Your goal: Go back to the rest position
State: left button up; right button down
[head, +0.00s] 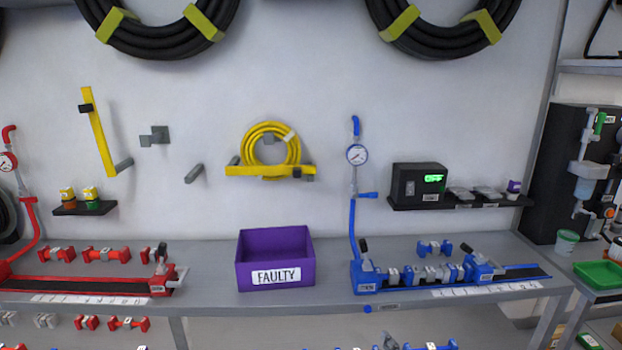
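Neither of my grippers nor my arms shows in the head view, so I cannot see their state or where they are. The head view faces a grey workbench (215,270) against a white wall. A purple bin labelled FAULTY (275,243) stands in the middle of the bench and looks empty. A blue test rig (365,278) with a gauge (357,155) stands to its right and has several grey and blue fittings in line. A red rig (160,285) with a gauge (8,161) stands at the left, with several red fittings (106,254) behind it.
A coiled yellow hose (270,145) hangs on the wall. A shelf (445,204) holds a black box with a green display (420,178). A green tray (598,274) lies at the far right. More fittings (128,323) lie below the bench top. Bare bench flanks the purple bin.

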jog(key=s+f+g+h, duration=0.1)
jog(key=s+f, duration=0.5)
jog(key=s, duration=0.7)
jog(key=s+f+g+h, duration=0.1)
jog(key=s+f, duration=0.5)
jog(key=s, duration=0.7)
jog(key=s+d+f+g+h, duration=0.1)
jog(key=s+f+g, duration=0.2)
jog(key=s, duration=1)
notch_tip(320, 180, down, 3)
jog(key=shift+r+g+h+p, duration=0.1)
jog(key=shift+g+h+p, duration=0.2)
jog(key=shift+p, duration=0.15)
jog(key=shift+d, duration=0.1)
